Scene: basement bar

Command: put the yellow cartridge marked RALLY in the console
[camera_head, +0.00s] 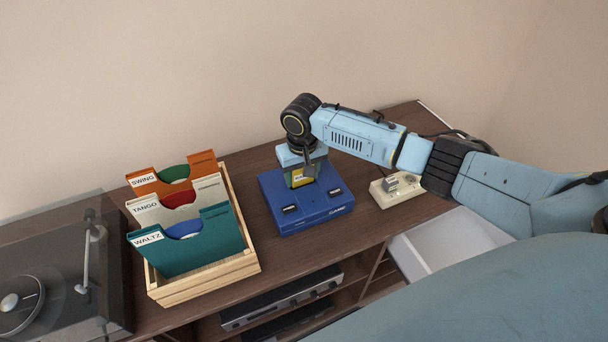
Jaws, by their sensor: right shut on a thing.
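The blue console (318,219) sits on the wooden cabinet top. My right gripper (303,171) reaches in from the right, points down and is shut on the cartridge. The gripper hides the cartridge's top and part of the console's back. I cannot tell whether the cartridge's lower edge is in the slot or just above it. My left gripper is not in view.
A wooden crate (207,280) with sleeves labelled SWING, TANGO and WALTZ stands left of the console. A turntable (40,290) is at the far left. A cream power strip (399,194) lies to the right, near an open white drawer (455,238). A wall stands behind.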

